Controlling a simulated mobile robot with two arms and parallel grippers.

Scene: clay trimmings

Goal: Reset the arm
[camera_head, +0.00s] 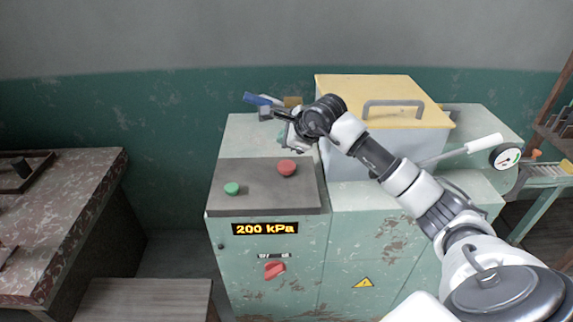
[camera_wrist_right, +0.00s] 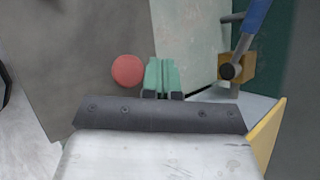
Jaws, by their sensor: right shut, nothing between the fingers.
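My right arm reaches in from the lower right of the head view, over the green cabinet (camera_head: 345,270). My right gripper (camera_head: 285,136) is above the cabinet top, just behind the red button (camera_head: 287,168) in the picture, and is partly hidden by its own wrist. In the right wrist view its green fingers (camera_wrist_right: 163,77) are together with nothing between them. The red button (camera_wrist_right: 127,70) shows left of them, apart from them. My left gripper is not in view.
A grey box with a yellow lid (camera_head: 375,90) stands beside my right forearm. A blue-handled lever (camera_head: 257,99) is at the back. A green button (camera_head: 232,188) sits on the dark panel (camera_head: 250,205). The display reads 200 kPa. A worn table (camera_head: 75,190) stands left.

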